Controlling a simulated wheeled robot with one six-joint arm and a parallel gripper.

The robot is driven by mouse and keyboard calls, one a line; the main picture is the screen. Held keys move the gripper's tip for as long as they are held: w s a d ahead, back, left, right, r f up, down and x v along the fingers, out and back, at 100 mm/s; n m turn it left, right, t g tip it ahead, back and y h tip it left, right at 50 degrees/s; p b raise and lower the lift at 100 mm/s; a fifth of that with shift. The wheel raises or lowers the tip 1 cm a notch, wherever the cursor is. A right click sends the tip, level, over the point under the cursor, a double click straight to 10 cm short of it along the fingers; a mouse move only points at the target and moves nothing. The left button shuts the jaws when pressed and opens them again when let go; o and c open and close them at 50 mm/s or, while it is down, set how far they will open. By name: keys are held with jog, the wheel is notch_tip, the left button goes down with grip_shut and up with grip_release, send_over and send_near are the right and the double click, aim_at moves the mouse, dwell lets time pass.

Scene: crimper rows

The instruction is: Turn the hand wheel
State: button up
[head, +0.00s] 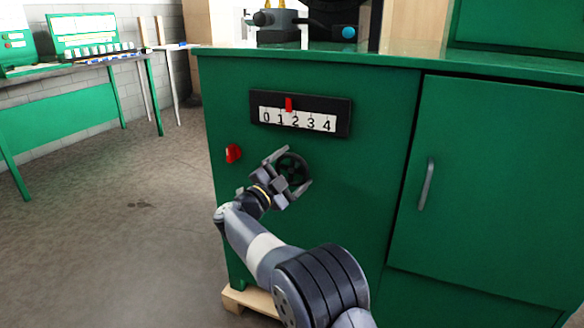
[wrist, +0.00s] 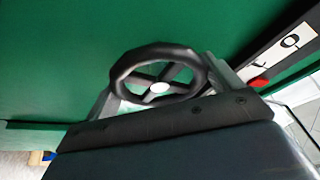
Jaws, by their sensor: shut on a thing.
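The hand wheel (head: 294,168) is a dark spoked wheel on the front of a green cabinet, below a number scale. My gripper (head: 293,170) is at the wheel, with one finger on each side of its rim, and is shut on it. In the wrist view the wheel (wrist: 123,70) shows its spokes and pale hub between my two fingers (wrist: 160,88). The lower part of its rim is partly hidden by my gripper body. The scale (head: 300,121) reads 0 to 4, and its red pointer (head: 289,104) stands between 1 and 2.
A red knob (head: 233,153) sticks out of the cabinet just left of the wheel. A door handle (head: 427,184) is on the right. Green benches (head: 62,115) stand at the far left, with open floor (head: 120,220) before them.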

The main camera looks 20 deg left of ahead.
jog(key=shift+f+m+g+h+p, duration=0.15)
jog(key=shift+m+g+p, duration=0.3)
jog(key=shift+m, duration=0.8)
jog(key=shift+r+m+g+h+p, duration=0.2)
jog(key=shift+m+g, duration=0.35)
jog(key=shift+m, duration=0.7)
jog(key=shift+f, duration=0.2)
jog(key=o, duration=0.8)
jog(key=shift+r, duration=0.1)
jog(key=p+v, duration=0.3)
jog(key=v, duration=0.7)
jog(key=shift+s+a, duration=0.15)
jog(key=shift+s, duration=0.25)
